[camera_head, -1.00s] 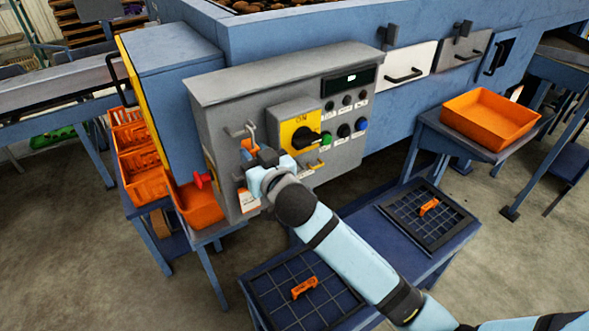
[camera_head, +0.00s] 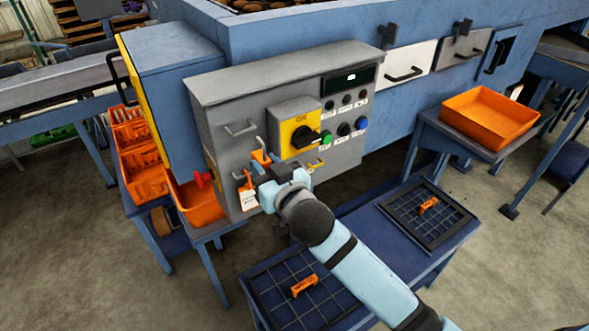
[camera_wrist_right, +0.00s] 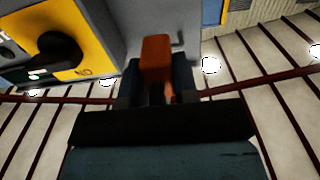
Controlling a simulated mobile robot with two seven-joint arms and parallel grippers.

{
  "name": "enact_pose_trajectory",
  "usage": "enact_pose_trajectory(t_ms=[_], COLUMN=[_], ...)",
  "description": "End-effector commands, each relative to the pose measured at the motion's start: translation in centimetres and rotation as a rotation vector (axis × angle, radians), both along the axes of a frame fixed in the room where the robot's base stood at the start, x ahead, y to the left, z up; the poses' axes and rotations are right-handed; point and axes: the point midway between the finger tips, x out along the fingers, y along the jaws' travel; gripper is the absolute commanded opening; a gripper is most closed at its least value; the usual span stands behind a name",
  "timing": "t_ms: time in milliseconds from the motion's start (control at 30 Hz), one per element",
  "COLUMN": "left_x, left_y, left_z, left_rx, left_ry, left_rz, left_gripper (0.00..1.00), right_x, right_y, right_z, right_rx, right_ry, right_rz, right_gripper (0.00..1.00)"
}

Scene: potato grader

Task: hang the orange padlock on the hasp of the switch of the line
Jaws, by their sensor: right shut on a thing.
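The orange padlock (camera_head: 261,156) is between the fingers of my right gripper (camera_head: 268,171), which is shut on it. It stands in front of the grey control box, left of and below the switch. It also shows as an orange block in the right wrist view (camera_wrist_right: 157,53). The switch (camera_head: 306,137) has a black knob on a yellow plate marked ON; it also shows in the wrist view (camera_wrist_right: 60,50). A small brass-coloured loop (camera_head: 316,164), perhaps the hasp, sits below the switch, apart from the padlock. My left gripper is not in view.
An orange tag with a white label (camera_head: 248,196) hangs on the box left of my gripper. A metal handle (camera_head: 240,129) sits above it. Buttons (camera_head: 344,130) lie right of the switch. A red knob (camera_head: 203,178) juts out at the box's left.

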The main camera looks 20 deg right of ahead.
Motion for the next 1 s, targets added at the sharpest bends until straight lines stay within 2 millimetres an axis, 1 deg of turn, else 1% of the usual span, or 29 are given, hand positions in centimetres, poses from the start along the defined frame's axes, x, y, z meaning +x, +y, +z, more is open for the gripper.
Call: enact_pose_trajectory(t_ms=[67, 133, 233, 367, 500, 633, 700, 800, 900, 1000], left_x=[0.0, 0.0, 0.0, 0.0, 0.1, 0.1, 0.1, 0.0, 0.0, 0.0], left_y=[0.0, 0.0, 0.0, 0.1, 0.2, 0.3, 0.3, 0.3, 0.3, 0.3], left_z=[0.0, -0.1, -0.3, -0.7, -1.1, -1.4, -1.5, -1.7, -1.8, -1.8], left_rx=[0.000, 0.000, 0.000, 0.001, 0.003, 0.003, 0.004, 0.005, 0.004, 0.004], left_ry=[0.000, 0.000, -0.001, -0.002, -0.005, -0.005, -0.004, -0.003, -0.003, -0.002], left_rz=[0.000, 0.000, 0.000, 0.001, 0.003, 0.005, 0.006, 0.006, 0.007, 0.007], left_gripper=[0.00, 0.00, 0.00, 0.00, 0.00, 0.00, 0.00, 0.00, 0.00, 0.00], right_x=[0.0, -0.2, -0.9, -2.6, -4.9, -6.9, -7.8, -8.7, -9.1, -8.9], right_y=[-0.1, -0.5, -1.7, -4.1, -7.1, -9.4, -10.3, -11.2, -11.7, -11.8], right_z=[-0.1, -0.6, -2.2, -5.3, -8.4, -10.6, -11.4, -12.1, -12.3, -12.4], right_rx=[0.000, 0.000, 0.001, 0.003, 0.000, -0.004, -0.007, -0.009, -0.010, -0.010], right_ry=[0.000, 0.004, 0.014, 0.029, 0.040, 0.048, 0.050, 0.050, 0.049, 0.048], right_rz=[0.000, -0.001, -0.003, -0.006, -0.007, -0.005, -0.004, -0.002, 0.000, 0.000], right_gripper=[0.07, 0.07, 0.07, 0.07, 0.07, 0.07, 0.07, 0.07, 0.07, 0.07])
